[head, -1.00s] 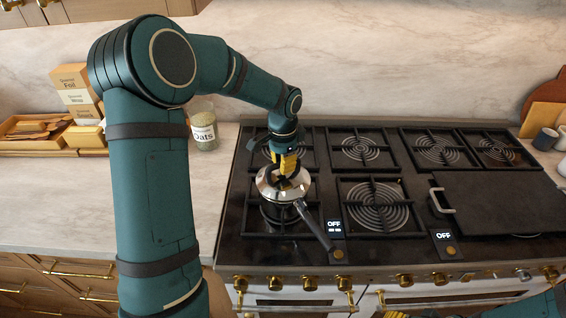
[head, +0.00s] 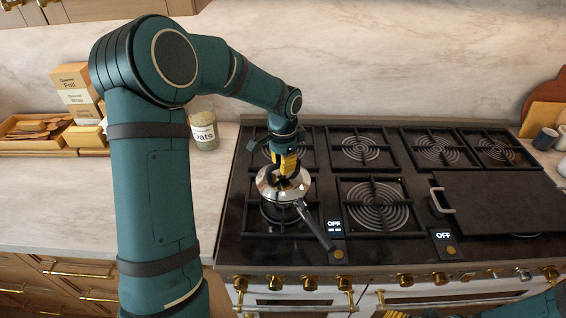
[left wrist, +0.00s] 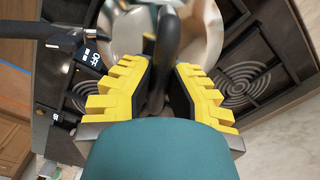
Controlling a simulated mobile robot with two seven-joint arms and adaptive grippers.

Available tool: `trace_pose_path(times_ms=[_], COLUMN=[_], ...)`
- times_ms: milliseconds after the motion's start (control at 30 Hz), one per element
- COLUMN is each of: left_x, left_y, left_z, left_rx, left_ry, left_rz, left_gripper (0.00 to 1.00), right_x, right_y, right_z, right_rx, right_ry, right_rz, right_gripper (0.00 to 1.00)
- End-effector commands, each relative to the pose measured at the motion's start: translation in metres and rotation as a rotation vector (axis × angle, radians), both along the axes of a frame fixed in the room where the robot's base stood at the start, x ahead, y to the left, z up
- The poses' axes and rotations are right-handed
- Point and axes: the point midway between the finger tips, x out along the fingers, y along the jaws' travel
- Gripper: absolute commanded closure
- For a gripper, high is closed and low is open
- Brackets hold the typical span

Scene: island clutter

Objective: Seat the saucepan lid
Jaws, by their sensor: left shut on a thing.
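The shiny steel saucepan lid (head: 283,189) is over the saucepan at the front left burner of the stove. It also shows in the left wrist view (left wrist: 205,40), around a dark lid handle (left wrist: 167,42). The saucepan is mostly hidden under the lid; its dark handle (head: 316,227) points toward the front right. I cannot tell whether the lid rests fully on the rim. My left gripper (head: 287,176) is above the lid, its yellow fingers shut on the lid's handle. In the left wrist view the fingers (left wrist: 158,85) stand either side of that handle.
A black griddle plate (head: 500,203) covers the stove's right side. Empty burners (head: 375,205) lie right of the saucepan. An oats jar (head: 204,131), a wooden tray (head: 30,148) and stacked boxes (head: 76,85) stand on the left counter. Cups (head: 545,139) stand at the far right.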

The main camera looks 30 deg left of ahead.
Motion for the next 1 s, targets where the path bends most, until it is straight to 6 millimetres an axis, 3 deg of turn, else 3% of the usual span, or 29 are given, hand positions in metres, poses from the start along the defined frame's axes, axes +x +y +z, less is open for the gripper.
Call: trace_pose_path(times_ms=[533,567,600,1000], left_x=[0.0001,0.0001,0.0001,0.0003], left_y=[-0.0001,-0.0001,-0.0001,0.0001], left_z=[-0.0105,-0.0099,-0.0096,-0.0051], left_rx=[0.000,0.000,0.000,0.001], left_ry=[0.000,0.000,0.000,-0.001], left_rz=[0.000,0.000,0.000,0.000], left_gripper=[1.00,0.73,0.59,0.57], right_x=[0.0000,-0.0001,-0.0001,0.0001], right_y=[0.0000,0.0000,0.0000,-0.0001], right_z=[-0.0072,-0.0066,-0.0064,-0.0063], right_rx=[0.000,0.000,0.000,0.000], right_ry=[0.000,0.000,0.000,0.000], right_rz=[0.000,0.000,0.000,0.000], right_gripper=[0.53,0.53,0.53,0.53])
